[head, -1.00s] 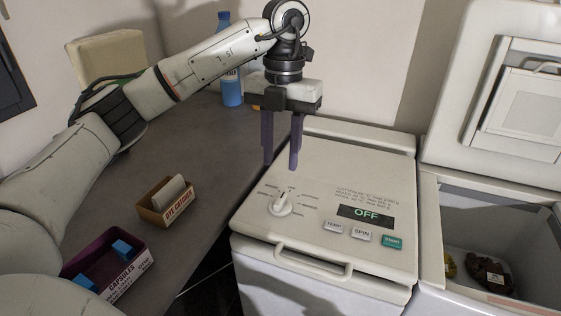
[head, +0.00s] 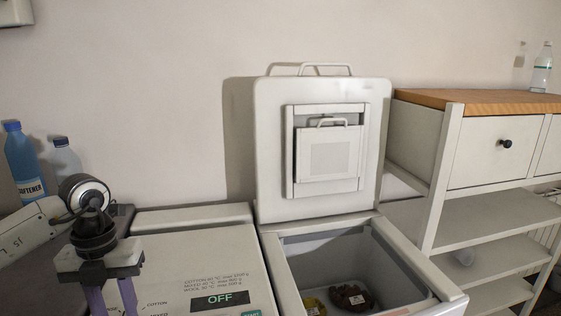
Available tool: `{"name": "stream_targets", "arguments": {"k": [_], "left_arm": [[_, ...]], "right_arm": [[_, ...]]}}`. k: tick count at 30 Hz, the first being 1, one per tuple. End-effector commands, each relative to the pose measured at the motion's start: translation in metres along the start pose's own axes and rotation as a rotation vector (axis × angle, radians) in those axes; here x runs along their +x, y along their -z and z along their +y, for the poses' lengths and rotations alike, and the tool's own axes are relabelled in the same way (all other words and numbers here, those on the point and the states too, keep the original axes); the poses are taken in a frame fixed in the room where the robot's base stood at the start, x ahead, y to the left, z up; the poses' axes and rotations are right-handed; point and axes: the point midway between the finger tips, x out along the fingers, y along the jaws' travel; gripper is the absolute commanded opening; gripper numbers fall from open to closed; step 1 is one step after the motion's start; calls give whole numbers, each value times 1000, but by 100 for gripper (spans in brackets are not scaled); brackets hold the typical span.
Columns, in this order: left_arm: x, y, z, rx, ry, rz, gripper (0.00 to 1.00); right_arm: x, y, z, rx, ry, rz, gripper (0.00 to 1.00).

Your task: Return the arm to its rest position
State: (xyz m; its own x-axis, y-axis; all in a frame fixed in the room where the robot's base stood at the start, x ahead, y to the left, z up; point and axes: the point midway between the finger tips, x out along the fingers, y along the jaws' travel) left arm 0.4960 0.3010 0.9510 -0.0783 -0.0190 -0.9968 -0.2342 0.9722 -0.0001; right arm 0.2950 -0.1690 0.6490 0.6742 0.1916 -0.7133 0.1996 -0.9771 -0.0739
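My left arm comes in from the lower left in the head view. Its gripper (head: 112,300) points down over the left edge of the closed washer (head: 190,262). Two purple fingers show with a gap between them and nothing visible in it; their tips are cut off by the frame's bottom edge. The washer's display (head: 220,299) reads OFF. My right gripper is not in view.
The right washer's lid (head: 275,150) stands open against the wall, with dark and yellow items (head: 350,297) in its drum. A blue softener bottle (head: 24,165) and a clear bottle (head: 66,160) stand at left. A wood-topped cabinet (head: 480,97) stands at right.

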Motion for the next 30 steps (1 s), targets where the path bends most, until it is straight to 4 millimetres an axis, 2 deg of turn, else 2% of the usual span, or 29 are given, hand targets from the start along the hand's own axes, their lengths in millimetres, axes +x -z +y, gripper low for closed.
{"name": "stream_targets", "arguments": {"k": [2,17,23,30], "left_arm": [[6,1,0,1,-1,2,32],[2,0,0,25,-1,0,32],[-19,-1,0,0,2,-3,32],[-63,-1,-1,0,2,-3,32]], "right_arm": [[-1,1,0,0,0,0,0],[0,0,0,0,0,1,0],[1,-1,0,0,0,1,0],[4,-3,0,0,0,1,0]]}}
